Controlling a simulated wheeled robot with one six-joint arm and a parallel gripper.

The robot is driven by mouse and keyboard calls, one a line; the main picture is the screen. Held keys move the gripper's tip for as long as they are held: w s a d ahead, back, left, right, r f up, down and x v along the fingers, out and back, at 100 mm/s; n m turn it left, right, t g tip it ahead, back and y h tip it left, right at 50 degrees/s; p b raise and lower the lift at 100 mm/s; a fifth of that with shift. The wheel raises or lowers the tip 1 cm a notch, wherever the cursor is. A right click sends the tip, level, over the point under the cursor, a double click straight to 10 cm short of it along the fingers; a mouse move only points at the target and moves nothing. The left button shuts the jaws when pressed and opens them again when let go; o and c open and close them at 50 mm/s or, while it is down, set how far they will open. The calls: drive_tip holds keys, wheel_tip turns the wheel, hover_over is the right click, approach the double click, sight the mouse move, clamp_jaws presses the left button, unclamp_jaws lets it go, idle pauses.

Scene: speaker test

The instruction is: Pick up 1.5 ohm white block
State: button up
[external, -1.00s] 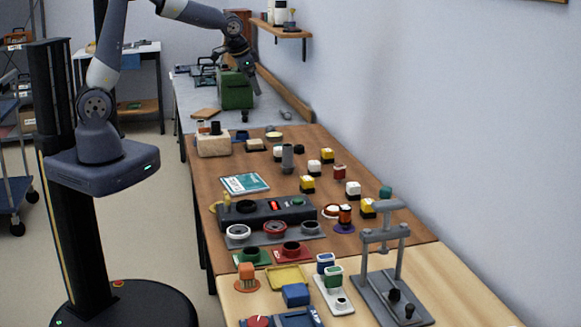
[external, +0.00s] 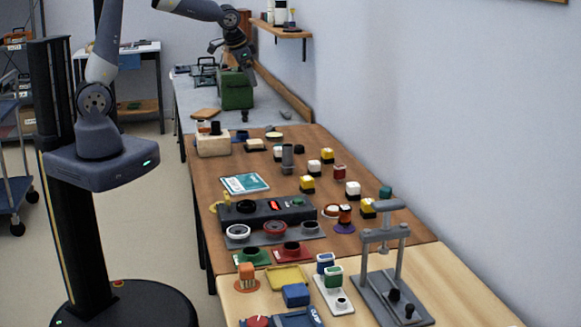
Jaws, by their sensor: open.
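Several small two-tone blocks with dark bases stand on the brown table. White-topped ones include a white block (external: 353,188) at the right, another white block (external: 314,167) further back, and a third white block (external: 279,153) beside a grey cylinder. Their markings are too small to read, so I cannot tell which is 1.5 ohm. My gripper (external: 250,77) is at the far end, over or beside a green box (external: 236,94), well away from the white blocks. Its fingers are small and dark here; it is open, and I see nothing held in it.
Yellow-topped blocks (external: 307,184) and a red block (external: 339,171) stand among the white ones. A dark console (external: 262,212), a teal booklet (external: 245,183) and a grey press frame (external: 384,240) are nearer. The wall bounds the right side, with a shelf (external: 280,28) above.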

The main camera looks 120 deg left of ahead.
drive_tip(key=c, duration=0.4)
drive_tip(key=n+t+y+b, duration=0.5)
drive_tip(key=n+t+b, duration=0.4)
drive_tip(key=n+b, duration=2.2)
approach(275, 150)
drive_tip(key=a+n+p, duration=0.1)
drive_tip(key=p, duration=0.1)
drive_tip(key=w+a+n+p, duration=0.1)
drive_tip(key=n+p, duration=0.1)
drive_tip(key=shift+w+f+n, duration=0.2)
drive_tip(key=shift+f+n, duration=0.1)
drive_tip(key=shift+f, duration=0.05)
drive_tip(key=shift+a+f+n, duration=0.1)
drive_tip(key=shift+a+n, duration=0.05)
drive_tip(key=shift+n, duration=0.15)
drive_tip(key=x, duration=0.5)
drive_tip(key=shift+s+f, duration=0.1)
drive_tip(key=shift+s+a+x, duration=0.1)
drive_tip(key=shift+s+x, duration=0.05)
drive_tip(key=shift+x, duration=1.2)
drive_tip(key=shift+s+a+x, duration=0.1)
drive_tip(key=shift+x, duration=1.25)
